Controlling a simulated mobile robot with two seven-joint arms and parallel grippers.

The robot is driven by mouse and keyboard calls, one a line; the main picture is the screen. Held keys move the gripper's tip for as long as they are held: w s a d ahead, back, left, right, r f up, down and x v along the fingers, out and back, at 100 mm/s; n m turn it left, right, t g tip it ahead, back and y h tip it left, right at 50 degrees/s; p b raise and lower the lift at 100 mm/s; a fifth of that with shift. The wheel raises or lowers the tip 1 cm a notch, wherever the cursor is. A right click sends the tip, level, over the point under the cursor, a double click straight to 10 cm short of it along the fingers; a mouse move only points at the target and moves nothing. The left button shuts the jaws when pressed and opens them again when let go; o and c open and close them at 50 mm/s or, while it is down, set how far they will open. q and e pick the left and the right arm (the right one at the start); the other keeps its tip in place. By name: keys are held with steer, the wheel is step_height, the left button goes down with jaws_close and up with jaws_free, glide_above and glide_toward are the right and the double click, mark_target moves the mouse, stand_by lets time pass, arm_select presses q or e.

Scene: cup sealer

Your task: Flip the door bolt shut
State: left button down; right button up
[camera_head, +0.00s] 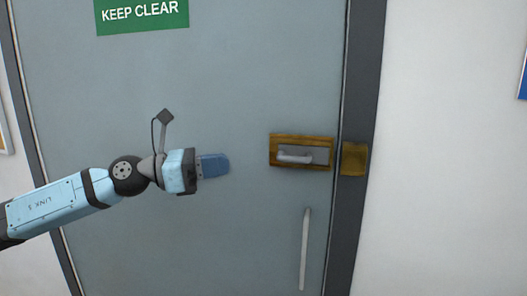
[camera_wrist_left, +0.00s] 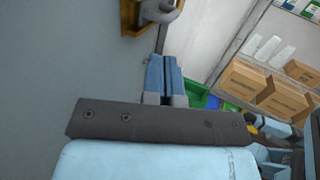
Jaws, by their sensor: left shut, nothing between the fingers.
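The door bolt (camera_head: 295,157) is a grey bar with a handle on a brass-coloured plate (camera_head: 286,138), near the right edge of the grey door (camera_head: 240,80). A separate brass-coloured keeper (camera_head: 353,160) sits on the dark frame to its right, with a gap between them. My left gripper (camera_head: 226,164) is shut and empty, in front of the door to the left of the bolt and apart from it. In the left wrist view, its blue fingers (camera_wrist_left: 165,75) are together, and part of the bolt (camera_wrist_left: 158,10) shows at the top edge.
A long pale vertical door handle (camera_head: 304,250) is below the bolt. A green KEEP CLEAR sign (camera_head: 142,12) is at the upper left of the door. The wrist view shows cardboard boxes (camera_wrist_left: 283,100) on shelving to the right. The door surface around the gripper is clear.

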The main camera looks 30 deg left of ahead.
mark_target(301, 158)
arm_select(q)
steer(key=p+x, duration=0.8)
steer(key=x, duration=0.1)
steer(key=shift+f, duration=0.1)
stand_by(0.3)
